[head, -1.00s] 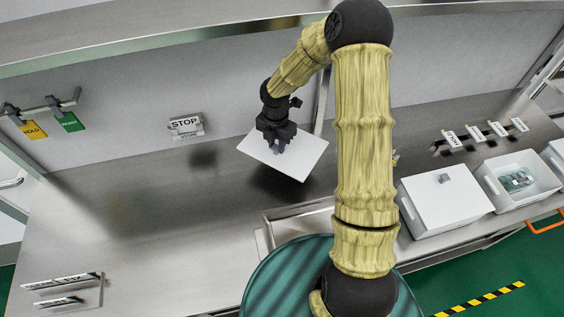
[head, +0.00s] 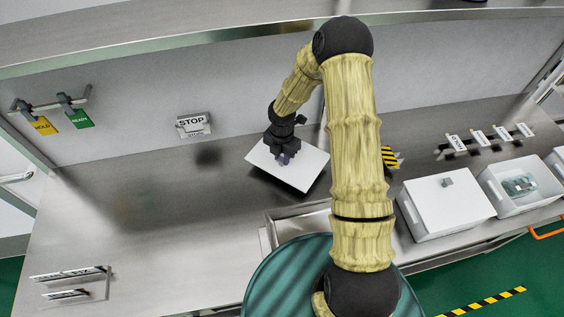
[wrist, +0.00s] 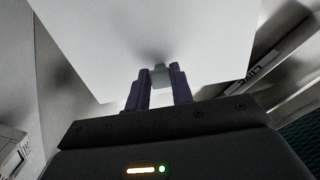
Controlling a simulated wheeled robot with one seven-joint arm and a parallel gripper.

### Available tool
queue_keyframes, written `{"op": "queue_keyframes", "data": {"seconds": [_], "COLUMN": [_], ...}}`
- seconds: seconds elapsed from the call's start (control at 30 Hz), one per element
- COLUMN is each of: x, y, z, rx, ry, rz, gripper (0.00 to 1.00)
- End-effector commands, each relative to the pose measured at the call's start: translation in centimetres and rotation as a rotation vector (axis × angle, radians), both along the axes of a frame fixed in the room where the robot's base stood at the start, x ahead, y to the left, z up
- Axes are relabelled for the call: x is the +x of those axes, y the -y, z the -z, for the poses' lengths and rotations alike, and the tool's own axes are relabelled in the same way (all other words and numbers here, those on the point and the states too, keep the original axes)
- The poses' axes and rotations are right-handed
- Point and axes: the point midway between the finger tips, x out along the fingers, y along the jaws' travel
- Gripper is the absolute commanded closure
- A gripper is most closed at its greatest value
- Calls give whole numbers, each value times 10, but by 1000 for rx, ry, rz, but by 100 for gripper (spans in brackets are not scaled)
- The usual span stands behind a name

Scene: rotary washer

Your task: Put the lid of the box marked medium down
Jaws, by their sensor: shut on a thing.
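A flat white lid (head: 300,172) hangs from my gripper (head: 284,158), low over the steel counter in the head view. My gripper is shut on the small grey knob (wrist: 160,74) at the lid's middle, as the wrist view shows. The lid (wrist: 190,35) fills much of the wrist view. Whether its underside touches the counter cannot be told. To the right, an open white box (head: 521,184) holds several small greenish items. Beside it stands a white box (head: 446,205) with its lid on. No size marking on either box is readable.
A sunken steel basin (head: 300,212) lies in front of the lid. Several small signs (head: 490,136) stand behind the boxes. The counter's left part (head: 150,215) is mostly clear.

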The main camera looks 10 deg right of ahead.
Motion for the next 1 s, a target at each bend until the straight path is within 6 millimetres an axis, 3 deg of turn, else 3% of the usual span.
{"op": "queue_keyframes", "data": {"seconds": [0.3,0.67,0.7,0.77,0.8,1.0], "x": [0,-1,-1,-1,-1,0], "y": [1,-4,-4,-4,-3,0], "z": [36,40,40,39,39,39], "rx": [0,0,0,0,0,0], "ry": [-1,0,0,0,0,0], "rz": [1,-7,-7,-7,-6,0], "gripper": [100,100,71,60,55,55]}}
